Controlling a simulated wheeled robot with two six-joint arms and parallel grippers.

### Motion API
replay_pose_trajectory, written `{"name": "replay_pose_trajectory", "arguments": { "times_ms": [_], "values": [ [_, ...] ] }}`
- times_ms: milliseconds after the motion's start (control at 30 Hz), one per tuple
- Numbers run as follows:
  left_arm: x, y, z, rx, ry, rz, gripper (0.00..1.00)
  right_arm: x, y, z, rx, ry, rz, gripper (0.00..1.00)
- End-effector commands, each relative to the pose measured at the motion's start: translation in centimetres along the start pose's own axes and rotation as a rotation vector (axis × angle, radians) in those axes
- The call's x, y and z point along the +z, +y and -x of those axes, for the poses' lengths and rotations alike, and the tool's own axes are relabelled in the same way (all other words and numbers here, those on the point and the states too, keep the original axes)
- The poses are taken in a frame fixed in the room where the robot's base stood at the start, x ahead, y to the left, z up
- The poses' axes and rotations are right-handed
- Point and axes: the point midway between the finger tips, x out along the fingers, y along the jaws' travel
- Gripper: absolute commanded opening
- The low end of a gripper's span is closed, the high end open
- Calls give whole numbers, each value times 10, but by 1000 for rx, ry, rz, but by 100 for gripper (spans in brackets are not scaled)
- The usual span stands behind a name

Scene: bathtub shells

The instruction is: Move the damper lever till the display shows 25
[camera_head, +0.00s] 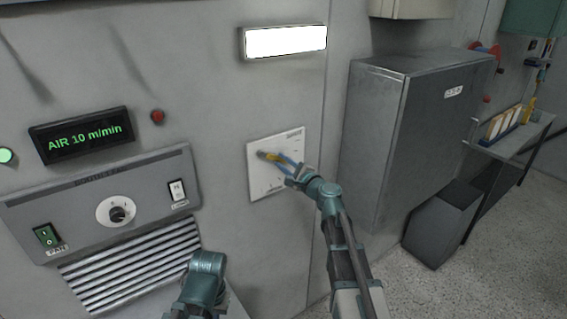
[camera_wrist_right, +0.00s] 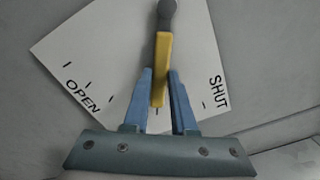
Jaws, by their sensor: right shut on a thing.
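The damper lever (camera_head: 268,156) has a yellow handle and is mounted on a white plate (camera_head: 262,184) on the grey wall. In the wrist view the lever (camera_wrist_right: 163,60) runs down from a dark grey pivot, between OPEN at lower left and SHUT at right on the plate (camera_wrist_right: 105,50). My right gripper (camera_head: 282,161) is shut on the yellow handle, with a blue finger on either side of it in the wrist view (camera_wrist_right: 159,74). The display (camera_head: 90,135) reads AIR 10 m/min in green. Part of my left arm shows at the bottom, its gripper out of sight.
A lit lamp (camera_head: 285,41) is above the plate. A grey metal cabinet (camera_head: 385,140) stands right of it.

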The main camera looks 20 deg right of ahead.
Motion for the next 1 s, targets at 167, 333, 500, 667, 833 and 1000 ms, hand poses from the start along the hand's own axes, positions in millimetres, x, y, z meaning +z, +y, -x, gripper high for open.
{"name": "replay_pose_trajectory", "arguments": {
  "times_ms": [167, 333, 500, 667, 833, 1000],
  "values": [
    [0, 0, 0, 0, 0, 0, 0, 0, 0, 0, 0, 1, 4, 39],
    [0, 0, 0, 0, 0, 0, 0, 0, 0, 0, 0, 1, 3, 55],
    [0, 0, 0, 0, 0, 0, 0, 0, 0, 0, 0, 0, 3, 55],
    [0, 0, 0, 0, 0, 0, 0, 0, 0, 10, -1, 1, 3, 55],
    [0, 0, 0, 0, 0, 0, 0, 1, 1, 43, -1, 3, 3, 55],
    [0, 0, 0, 0, 0, 0, 0, 1, 1, 81, -2, 3, 3, 55]
  ]
}}
